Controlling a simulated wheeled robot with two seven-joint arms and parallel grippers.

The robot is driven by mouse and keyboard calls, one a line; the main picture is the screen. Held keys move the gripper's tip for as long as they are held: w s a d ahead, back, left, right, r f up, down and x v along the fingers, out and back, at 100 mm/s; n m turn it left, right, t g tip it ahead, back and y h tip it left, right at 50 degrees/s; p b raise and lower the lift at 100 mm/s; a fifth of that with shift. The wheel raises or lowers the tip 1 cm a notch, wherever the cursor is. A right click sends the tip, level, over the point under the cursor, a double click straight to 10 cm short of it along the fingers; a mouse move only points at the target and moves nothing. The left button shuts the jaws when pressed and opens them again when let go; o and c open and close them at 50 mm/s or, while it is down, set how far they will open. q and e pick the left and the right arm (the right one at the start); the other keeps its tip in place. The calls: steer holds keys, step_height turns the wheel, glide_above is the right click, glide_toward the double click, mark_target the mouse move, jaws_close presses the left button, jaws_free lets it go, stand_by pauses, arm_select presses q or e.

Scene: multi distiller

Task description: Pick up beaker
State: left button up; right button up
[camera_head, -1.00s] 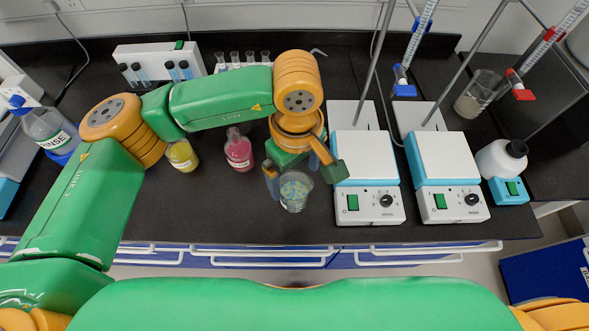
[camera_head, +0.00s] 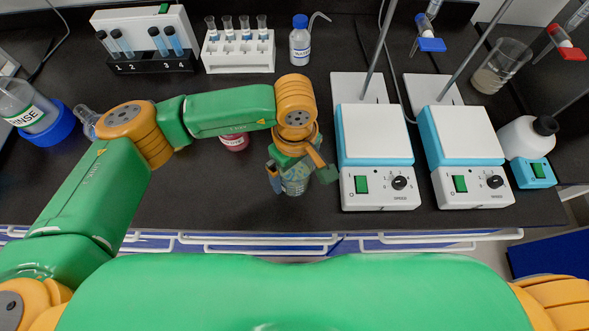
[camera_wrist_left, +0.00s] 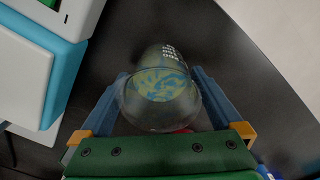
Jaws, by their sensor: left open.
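The beaker (camera_head: 296,183) is a small clear glass with a yellow and blue patterned content, standing on the black bench in front of my left gripper's wrist. My left gripper (camera_head: 291,174) is open, with its fingers around the beaker from above. In the left wrist view the beaker (camera_wrist_left: 163,88) sits between the two blue fingers of the gripper (camera_wrist_left: 160,80), with white markings on its far side. Whether the fingers touch the glass is hard to tell. The gripper hides part of the beaker in the head view. My right gripper is out of view.
A white and blue hotplate stirrer (camera_head: 376,150) stands close to the right of the beaker, with a second one (camera_head: 462,150) beyond. A red-liquid bottle (camera_head: 234,143) is partly hidden behind my left arm. Tube racks (camera_head: 238,58) stand at the back. Bench left of the beaker is mostly clear.

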arm_select(q)
step_height(320, 180, down, 2)
steer(key=shift+f, duration=0.3)
steer(key=c, duration=1.4)
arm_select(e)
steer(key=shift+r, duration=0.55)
arm_select(q)
steer(key=shift+w+r+p, duration=0.1)
steer(key=shift+r+p, duration=0.35)
steer(key=shift+r, duration=0.25)
step_height(320, 180, up, 2)
steer(key=shift+r+p, duration=0.25)
steer(key=shift+p, duration=0.6)
steer(key=s+r+p, duration=0.2)
steer(key=s+r, duration=0.1)
steer(key=s, duration=0.1)
steer(key=s+a+r+p, duration=0.1)
steer(key=s+r+p, duration=0.1)
steer(key=s, duration=0.3)
steer(key=s+a+r+p, duration=0.1)
steer(key=s+r, duration=0.3)
steer(key=s, duration=0.1)
steer(key=shift+a+p, duration=0.2)
steer(key=shift+p, duration=0.2)
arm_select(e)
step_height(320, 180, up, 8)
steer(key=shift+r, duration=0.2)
